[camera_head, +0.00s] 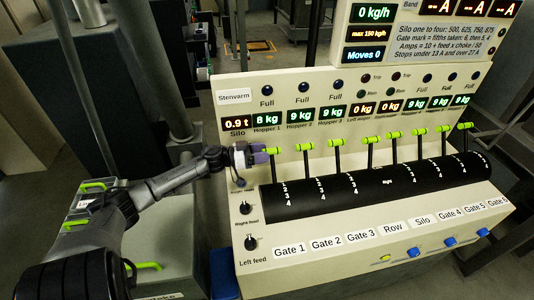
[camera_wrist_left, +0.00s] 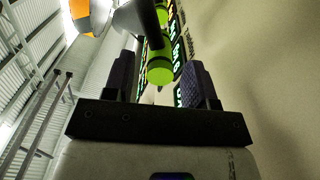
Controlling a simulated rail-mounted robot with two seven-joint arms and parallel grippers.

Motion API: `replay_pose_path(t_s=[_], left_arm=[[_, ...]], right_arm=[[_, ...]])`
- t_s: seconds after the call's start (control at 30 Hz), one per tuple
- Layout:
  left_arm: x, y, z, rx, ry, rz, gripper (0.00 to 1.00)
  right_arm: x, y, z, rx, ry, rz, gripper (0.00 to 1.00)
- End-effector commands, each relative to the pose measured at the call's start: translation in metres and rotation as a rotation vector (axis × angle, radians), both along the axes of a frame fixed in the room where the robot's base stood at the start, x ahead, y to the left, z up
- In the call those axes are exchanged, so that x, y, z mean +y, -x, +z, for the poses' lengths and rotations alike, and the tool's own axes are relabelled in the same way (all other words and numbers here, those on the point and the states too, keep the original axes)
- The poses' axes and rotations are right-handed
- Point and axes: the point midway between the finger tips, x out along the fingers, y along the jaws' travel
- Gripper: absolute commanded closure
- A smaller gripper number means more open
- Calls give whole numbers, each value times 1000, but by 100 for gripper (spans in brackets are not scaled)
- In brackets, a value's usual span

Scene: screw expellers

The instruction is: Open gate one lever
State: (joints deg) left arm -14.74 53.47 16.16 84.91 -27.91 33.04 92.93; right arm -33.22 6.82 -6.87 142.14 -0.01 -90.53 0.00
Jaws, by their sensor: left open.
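The gate one lever, leftmost in the row, has a green cross-bar handle (camera_head: 272,150) on a dark stem that rises from the black drum. The "Gate 1" label (camera_head: 289,250) is on the panel below. My left gripper (camera_head: 252,153) is open at the handle's left end. In the left wrist view a green handle (camera_wrist_left: 160,68) lies between the two open fingers (camera_wrist_left: 160,82), with gaps on both sides. My right gripper is not in view.
The gate two lever (camera_head: 304,147) stands close to the right, followed by several similar levers. The display panel (camera_head: 340,95) rises behind them. Two black knobs (camera_head: 246,208) (camera_head: 250,243) are on the console's left side.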

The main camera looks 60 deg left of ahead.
Motion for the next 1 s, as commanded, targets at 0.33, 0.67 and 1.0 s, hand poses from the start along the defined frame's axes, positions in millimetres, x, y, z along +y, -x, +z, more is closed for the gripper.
replay_pose_path(t_s=[0.33, 0.67, 1.0], left_arm=[[-6, -18, 0, 0, 0, 0, 48], [-7, -19, 0, 0, -1, 1, 48], [-6, -19, 0, 0, -1, 2, 81]], right_arm=[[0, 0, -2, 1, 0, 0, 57], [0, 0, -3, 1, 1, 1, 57], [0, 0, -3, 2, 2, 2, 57]])
